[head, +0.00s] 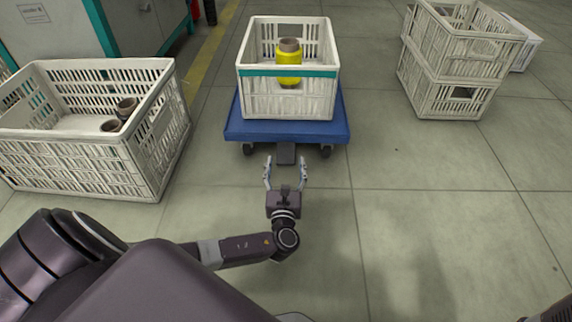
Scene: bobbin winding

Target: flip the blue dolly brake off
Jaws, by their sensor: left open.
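The blue dolly (240,128) stands on the floor in the upper middle of the head view, with dark casters under it. A small dark grey tab, which looks like the brake pedal (286,153), sticks out at the middle of its near edge. My left gripper (286,172) is open and empty, its two fingers pointing at the dolly, one on each side of the tab in the picture. I cannot tell whether the fingers are level with the tab or above it. My right gripper is not in view.
A white crate with a teal band (262,101) sits on the dolly and holds a yellow bobbin (289,57). A large white crate (80,160) with brown spools (126,107) stands at left. Stacked white crates (449,98) stand at right.

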